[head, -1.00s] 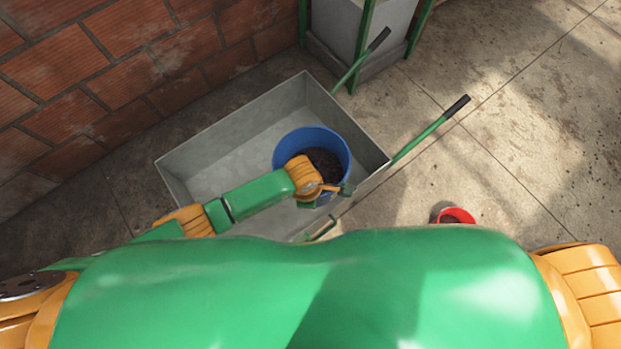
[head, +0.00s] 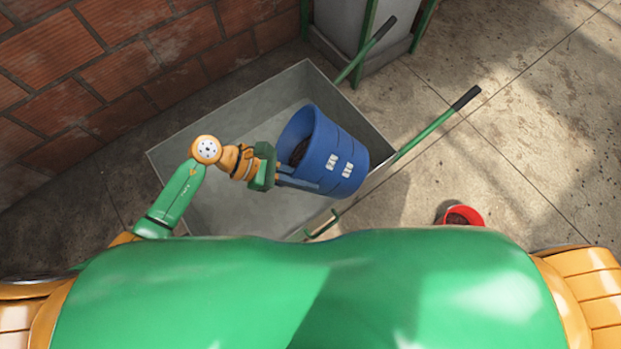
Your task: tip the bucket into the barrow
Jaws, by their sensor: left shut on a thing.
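A blue bucket (head: 335,160) with white marks on its side hangs over the grey metal barrow (head: 215,200). It is tilted, its mouth facing left, and dark material shows just inside the mouth. My left gripper (head: 285,175) is shut on the bucket at its near left side. The visible part of the barrow's tray floor looks bare; the part under the bucket is hidden. The barrow's green handles (head: 437,126) with black grips point to the upper right. My right gripper is not in view.
A small red bucket (head: 462,216) with dark contents stands on the concrete floor to the right of the barrow. A grey bin in a green frame (head: 355,40) stands beyond the barrow. A brick wall (head: 120,60) runs along the left. The floor at right is open.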

